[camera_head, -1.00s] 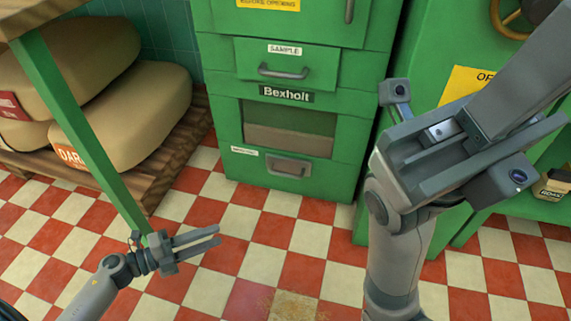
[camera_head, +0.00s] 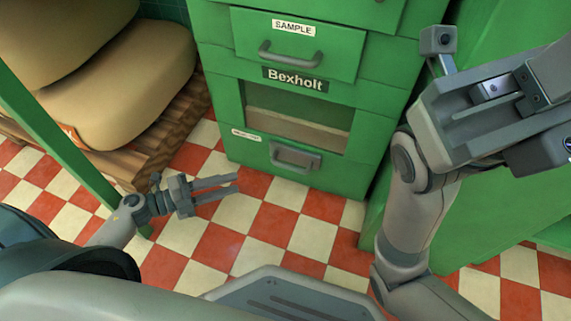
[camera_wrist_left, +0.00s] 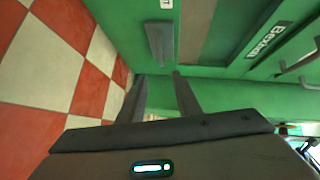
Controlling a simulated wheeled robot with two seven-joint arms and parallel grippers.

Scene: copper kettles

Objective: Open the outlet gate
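The green Bexholt cabinet (camera_head: 300,170) has a low panel with a grey recessed handle (camera_head: 294,156), below a dark window. A small white label beside it is too small to read; I take this panel for the outlet gate. The handle also shows in the left wrist view (camera_wrist_left: 160,42), ahead of my fingertips and apart from them. My left gripper (camera_head: 237,183) is open and empty, left of and below the handle in the head view. It also shows in the left wrist view (camera_wrist_left: 159,78). My right arm crosses the right side; its gripper's fingertips are not clearly visible.
A SAMPLE drawer (camera_head: 290,45) with a bar handle is above the window (camera_head: 297,117). Sacks (camera_head: 120,100) lie on a wooden pallet (camera_head: 170,140) at left, behind a green post (camera_head: 60,140). Checkered floor is clear before the cabinet.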

